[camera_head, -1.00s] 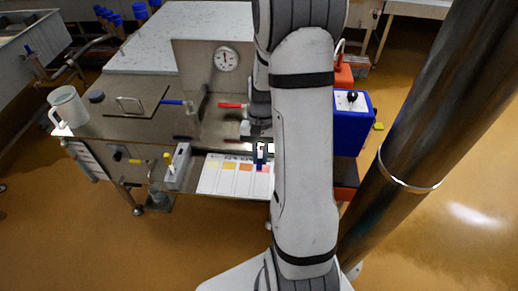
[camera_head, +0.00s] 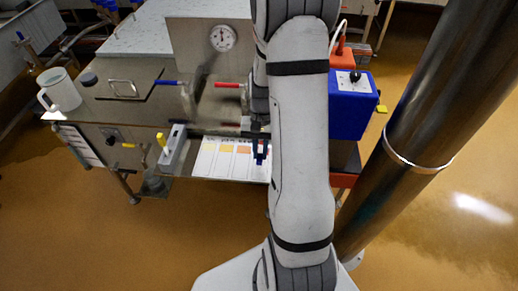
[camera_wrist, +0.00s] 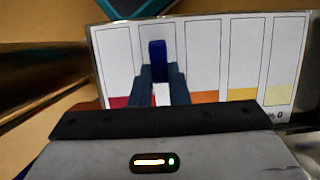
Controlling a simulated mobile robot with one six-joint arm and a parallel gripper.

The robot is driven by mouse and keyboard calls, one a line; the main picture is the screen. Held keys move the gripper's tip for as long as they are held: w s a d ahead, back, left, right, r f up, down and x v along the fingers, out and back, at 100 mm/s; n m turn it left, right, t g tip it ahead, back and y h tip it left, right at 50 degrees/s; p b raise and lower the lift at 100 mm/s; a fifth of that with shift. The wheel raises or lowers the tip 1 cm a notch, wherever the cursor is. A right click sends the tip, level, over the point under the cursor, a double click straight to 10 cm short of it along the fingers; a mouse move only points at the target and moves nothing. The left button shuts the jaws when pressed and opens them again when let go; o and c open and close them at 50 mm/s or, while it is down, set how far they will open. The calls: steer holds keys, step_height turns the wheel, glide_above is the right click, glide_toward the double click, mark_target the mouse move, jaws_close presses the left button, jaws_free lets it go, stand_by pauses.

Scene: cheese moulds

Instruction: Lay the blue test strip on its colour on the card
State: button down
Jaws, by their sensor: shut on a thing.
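My gripper (camera_wrist: 161,84) is shut on the blue test strip (camera_wrist: 157,48). The strip's dark blue end sticks out beyond the fingers, and a white part shows between them. The card (camera_wrist: 115,45) is white with tall columns, each with a colour at one end: red at the left, then orange, yellow and pale yellow towards the right. The strip lies over the second column from the left, whose colour my gripper mostly hides. I cannot tell whether it touches the card. In the head view the gripper (camera_head: 260,152) is over the right part of the card (camera_head: 207,164), partly behind my arm.
A grey holder with a yellow-topped item (camera_head: 173,150) stands left of the card. A blue box (camera_head: 352,108) is to the right. Valves with blue and red handles and a gauge (camera_head: 222,38) stand behind. A white jug (camera_head: 61,91) is at the far left.

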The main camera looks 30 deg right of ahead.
steer(key=shift+f, duration=0.35)
steer(key=c, duration=1.3)
jaws_free()
steer(key=shift+r, duration=0.1)
steer(key=v, duration=0.7)
steer(key=shift+w+r, duration=0.1)
steer(key=shift+r, duration=0.15)
steer(key=s+a+r+n+t, duration=0.2)
steer(key=s+a+r, duration=0.2)
steer(key=s+a+r+n+t+h+p, duration=0.1)
steer(key=s+a+r+n, duration=0.1)
steer(key=s+a+r, duration=0.2)
steer(key=s+a+r+n+t+h, duration=0.1)
steer(key=s+a+r+n+t, duration=0.1)
steer(key=s+a+r, duration=0.2)
steer(key=shift+s+a+r+n+t+p, duration=0.15)
steer(key=shift+s+a+r+n+p, duration=0.1)
steer(key=shift+r, duration=0.2)
steer(key=shift+s+a+r+n+t+p, duration=0.1)
steer(key=shift+s+r+n+t, duration=0.1)
steer(key=shift+r, duration=0.2)
